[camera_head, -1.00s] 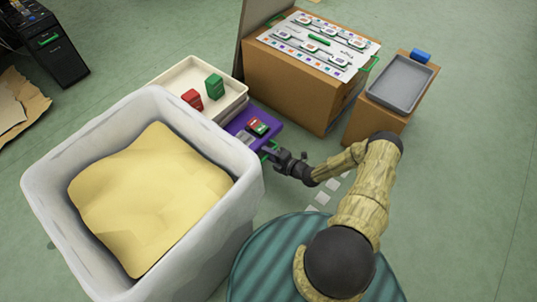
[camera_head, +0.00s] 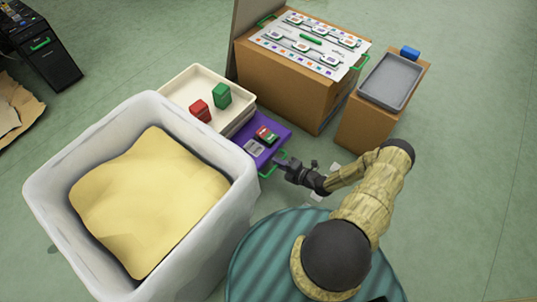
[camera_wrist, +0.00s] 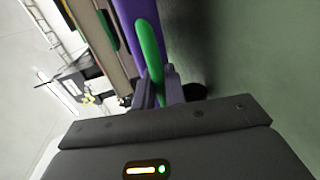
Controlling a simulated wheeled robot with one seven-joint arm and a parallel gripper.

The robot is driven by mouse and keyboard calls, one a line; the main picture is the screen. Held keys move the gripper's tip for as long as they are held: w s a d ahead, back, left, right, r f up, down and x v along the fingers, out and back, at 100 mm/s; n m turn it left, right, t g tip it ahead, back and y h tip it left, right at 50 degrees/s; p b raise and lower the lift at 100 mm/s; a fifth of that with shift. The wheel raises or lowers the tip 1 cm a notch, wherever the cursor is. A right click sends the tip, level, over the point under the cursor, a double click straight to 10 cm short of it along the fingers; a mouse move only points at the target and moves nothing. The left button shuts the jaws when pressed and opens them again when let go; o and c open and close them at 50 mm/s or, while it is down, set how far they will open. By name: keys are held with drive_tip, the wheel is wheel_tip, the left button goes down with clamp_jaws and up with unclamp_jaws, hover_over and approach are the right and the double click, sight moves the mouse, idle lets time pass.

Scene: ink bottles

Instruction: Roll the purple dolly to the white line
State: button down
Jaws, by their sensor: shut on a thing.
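The purple dolly (camera_head: 275,137) stands low on the floor between the white bin and the cardboard box, with a small red-and-green item and a pale item on its top. A green handle (camera_head: 273,165) sticks out of its near side. My gripper (camera_head: 281,163) is shut on this handle. In the wrist view the green handle (camera_wrist: 150,50) runs between my gripper's fingers (camera_wrist: 163,88), with the purple dolly edge (camera_wrist: 127,28) beside it. White patches of a broken line (camera_head: 315,197) lie on the floor by my wrist, partly hidden by my arm.
A big white bin (camera_head: 240,165) with yellow contents is at left. A cream tray (camera_head: 180,85) holding red and green blocks is behind the dolly. A cardboard box (camera_head: 285,90) and a smaller one (camera_head: 365,125) with a grey tray stand behind. Floor at right is clear.

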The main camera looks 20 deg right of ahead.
drive_tip(key=f+v, duration=0.2)
drive_tip(key=v, duration=0.9)
drive_tip(key=s+f+v, duration=0.1)
drive_tip(key=f+v, duration=0.1)
drive_tip(key=v, duration=0.9)
drive_tip(key=shift+d+f, duration=0.2)
drive_tip(key=shift+f, duration=0.15)
drive_tip(key=shift+w, duration=0.1)
drive_tip(key=c, duration=1.5)
unclamp_jaws()
drive_tip(key=shift+c, duration=0.2)
drive_tip(key=shift+d+p, duration=0.1)
drive_tip(key=shift+p, duration=0.2)
drive_tip(key=p+v, duration=0.4)
drive_tip(key=v, duration=1.3)
